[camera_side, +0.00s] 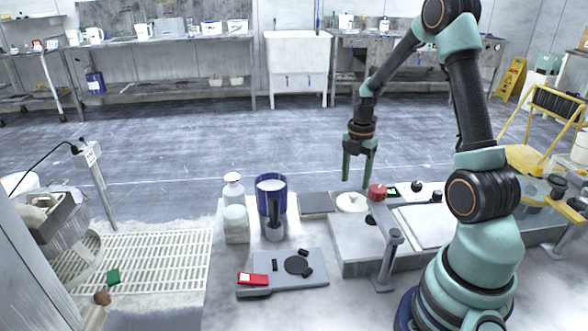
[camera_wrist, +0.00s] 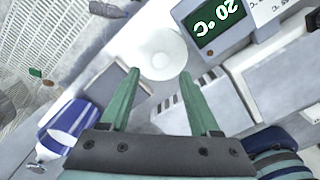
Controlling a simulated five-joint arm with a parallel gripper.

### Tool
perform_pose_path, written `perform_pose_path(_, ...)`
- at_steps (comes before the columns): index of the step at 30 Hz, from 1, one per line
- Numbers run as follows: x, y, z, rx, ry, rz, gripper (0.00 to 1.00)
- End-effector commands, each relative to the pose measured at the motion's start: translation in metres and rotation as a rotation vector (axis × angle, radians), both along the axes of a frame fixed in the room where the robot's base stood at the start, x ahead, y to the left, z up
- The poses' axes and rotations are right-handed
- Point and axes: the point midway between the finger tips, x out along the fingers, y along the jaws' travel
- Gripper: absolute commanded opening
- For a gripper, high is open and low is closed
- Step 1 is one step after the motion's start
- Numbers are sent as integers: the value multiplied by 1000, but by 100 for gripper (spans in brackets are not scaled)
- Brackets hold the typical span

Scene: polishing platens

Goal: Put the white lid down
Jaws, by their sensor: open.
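The white lid (camera_side: 351,202) is a round disc with a small knob on top. It lies flat on the pale work surface, between a dark grey plate and the machine housing. In the wrist view the white lid (camera_wrist: 162,53) is just past my fingertips, in line with the gap between them. My gripper (camera_side: 357,178) points down above the lid, with a small gap below its fingertips. In the wrist view my gripper (camera_wrist: 159,75) has its two green fingers spread apart with nothing between them.
A dark grey plate (camera_side: 316,204) lies left of the lid. A blue cup (camera_side: 271,190) and white bottles (camera_side: 235,210) stand further left. A red knob (camera_side: 377,192) is close on the right. A display reading 20 °C (camera_wrist: 213,22) is beside the lid.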

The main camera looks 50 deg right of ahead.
Motion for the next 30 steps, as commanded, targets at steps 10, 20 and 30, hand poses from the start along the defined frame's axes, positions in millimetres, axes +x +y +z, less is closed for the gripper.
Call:
perform_pose_path(10,1,-1,63,-2,-3,0,63)
perform_pose_path(20,8,26,96,-25,-44,-134,63)
perform_pose_path(30,5,133,157,12,-252,-736,63)
